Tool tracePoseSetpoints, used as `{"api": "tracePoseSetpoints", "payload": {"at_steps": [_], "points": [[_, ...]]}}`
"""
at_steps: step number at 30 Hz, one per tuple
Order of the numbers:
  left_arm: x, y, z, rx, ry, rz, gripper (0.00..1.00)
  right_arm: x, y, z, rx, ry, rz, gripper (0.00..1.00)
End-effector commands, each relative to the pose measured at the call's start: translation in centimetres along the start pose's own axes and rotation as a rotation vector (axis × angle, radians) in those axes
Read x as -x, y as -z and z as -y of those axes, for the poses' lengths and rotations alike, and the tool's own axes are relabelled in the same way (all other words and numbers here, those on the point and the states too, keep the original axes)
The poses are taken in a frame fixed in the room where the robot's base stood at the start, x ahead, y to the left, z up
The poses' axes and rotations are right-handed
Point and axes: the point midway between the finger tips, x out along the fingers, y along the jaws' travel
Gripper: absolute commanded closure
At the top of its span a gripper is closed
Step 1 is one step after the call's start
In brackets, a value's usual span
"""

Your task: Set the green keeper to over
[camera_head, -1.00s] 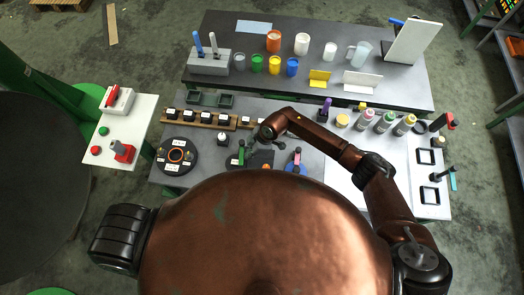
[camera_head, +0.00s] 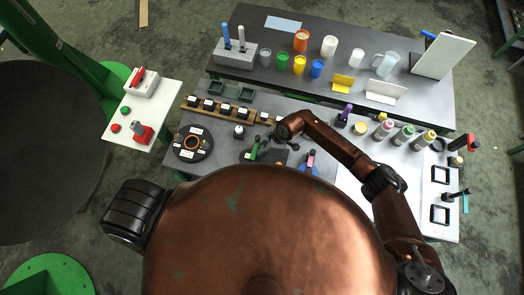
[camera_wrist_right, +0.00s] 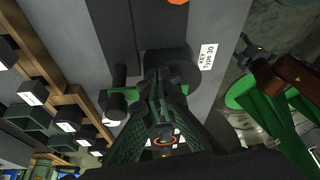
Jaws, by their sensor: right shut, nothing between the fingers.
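The green keeper (camera_head: 254,148) stands at the front of the grey table in the head view, a small upright green piece beside a dark part. My right gripper (camera_head: 266,141) is close to its right side, but the gripper is small and partly merged with dark parts there. In the right wrist view my right gripper (camera_wrist_right: 164,84) has its fingers converged and shut, with nothing held. Its tips overlap a dark round part, and a green bar (camera_wrist_right: 127,94) shows left of them with a dark knob. Whether they touch cannot be told. My left gripper is out of view.
A pink-topped blue part (camera_head: 309,161) stands right of the keeper. A black round dial plate (camera_head: 192,143) and a wooden rack (camera_head: 223,111) of dark blocks lie to the left.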

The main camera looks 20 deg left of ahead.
Motion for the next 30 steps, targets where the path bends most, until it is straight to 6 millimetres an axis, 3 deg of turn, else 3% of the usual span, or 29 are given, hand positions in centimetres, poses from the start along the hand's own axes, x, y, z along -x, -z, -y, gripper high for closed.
{"api": "tracePoseSetpoints", "payload": {"at_steps": [8, 15, 21, 30], "points": [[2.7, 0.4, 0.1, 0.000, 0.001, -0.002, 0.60, 1.7, -3.2, 1.0, 0.008, 0.006, 0.003, 1.00], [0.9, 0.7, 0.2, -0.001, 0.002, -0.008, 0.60, 6.7, -3.1, 1.3, 0.016, 0.002, 0.001, 1.00], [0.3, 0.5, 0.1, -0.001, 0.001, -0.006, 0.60, 9.8, -3.0, 1.5, 0.014, 0.003, 0.001, 1.00], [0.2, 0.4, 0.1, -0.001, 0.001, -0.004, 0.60, 11.2, -3.0, 1.7, 0.012, 0.005, 0.002, 1.00]]}}
